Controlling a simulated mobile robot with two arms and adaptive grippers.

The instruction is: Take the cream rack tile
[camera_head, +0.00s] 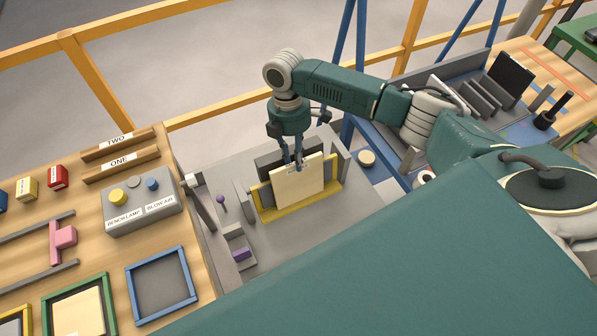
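A cream tile (308,184) stands upright, leaning slightly, in a yellow-edged rack (290,209) on a grey stone slab in the middle of the view. My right gripper (297,168) points down from above, with its fingertips at the tile's top edge, left of the middle. The fingers look close together there, but I cannot tell whether they are closed on the tile. The fingers and a small dark clip-like part cover a bit of the top edge. My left gripper is not in view.
Grey plates (270,165) stand close behind the tile, and a grey upright (244,201) stands at its left. A control box (142,204), a blue frame (162,287) and a green-framed cream panel (79,312) are on the wooden bench at left. A dark panel (510,78) stands at upper right.

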